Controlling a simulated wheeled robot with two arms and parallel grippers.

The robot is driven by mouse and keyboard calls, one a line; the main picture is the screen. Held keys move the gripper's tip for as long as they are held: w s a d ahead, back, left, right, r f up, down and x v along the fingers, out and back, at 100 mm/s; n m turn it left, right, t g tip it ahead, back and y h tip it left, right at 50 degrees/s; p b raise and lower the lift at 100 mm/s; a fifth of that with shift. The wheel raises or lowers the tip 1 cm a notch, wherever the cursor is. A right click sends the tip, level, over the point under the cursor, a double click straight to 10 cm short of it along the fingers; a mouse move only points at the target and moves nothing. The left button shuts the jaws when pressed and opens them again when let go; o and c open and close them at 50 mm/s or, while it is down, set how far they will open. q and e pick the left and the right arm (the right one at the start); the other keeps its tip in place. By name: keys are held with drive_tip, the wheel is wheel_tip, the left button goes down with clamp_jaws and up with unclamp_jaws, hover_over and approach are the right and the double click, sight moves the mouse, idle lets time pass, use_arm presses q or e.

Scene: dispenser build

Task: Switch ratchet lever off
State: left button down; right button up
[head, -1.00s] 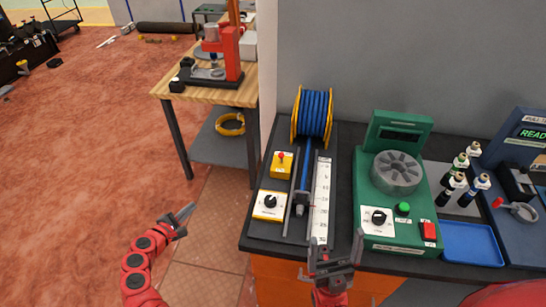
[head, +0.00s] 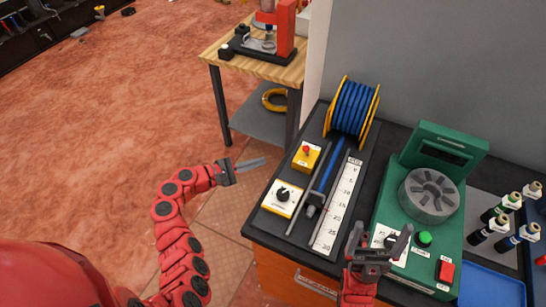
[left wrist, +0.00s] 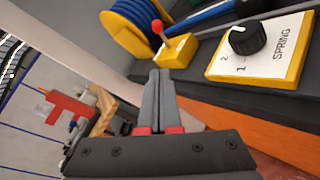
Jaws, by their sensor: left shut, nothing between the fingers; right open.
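The ratchet lever (head: 307,149) is a small red-tipped stick on a yellow box (head: 304,161), at the left of the black bench. In the left wrist view the lever (left wrist: 157,27) stands up from its box (left wrist: 180,49), tilted slightly. My left gripper (head: 265,163) is shut and empty, just left of the bench, apart from the lever. In the left wrist view its fingertips (left wrist: 160,73) point towards the yellow box. My right gripper (head: 380,238) is open and empty, over the front of the green machine. I cannot tell the lever's on or off position.
A spring dial (head: 282,194) sits in front of the lever box. A blue hose reel (head: 354,108) stands behind, with a rod and white ruler (head: 335,215) to the right. The green machine (head: 414,260) is further right. Open floor lies left of the bench.

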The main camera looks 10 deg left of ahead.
sight(307, 151)
use_arm(q)
drive_tip(key=b+x, duration=0.2)
drive_tip(key=x, duration=0.6)
drive_tip(key=shift+w+d+f+b, duration=0.15)
drive_tip(key=shift+d+f+b, duration=0.05)
drive_tip(key=shift+d+b, duration=0.1)
drive_tip(key=shift+w+d+r+p, duration=0.2)
drive_tip(key=shift+d+r+p, duration=0.55)
drive_tip(key=shift+d+p, duration=0.25)
drive_tip(key=shift+d+r, duration=0.3)
drive_tip(key=shift+d, duration=0.45)
drive_tip(key=shift+w, duration=0.1)
drive_tip(key=shift+w, duration=0.1)
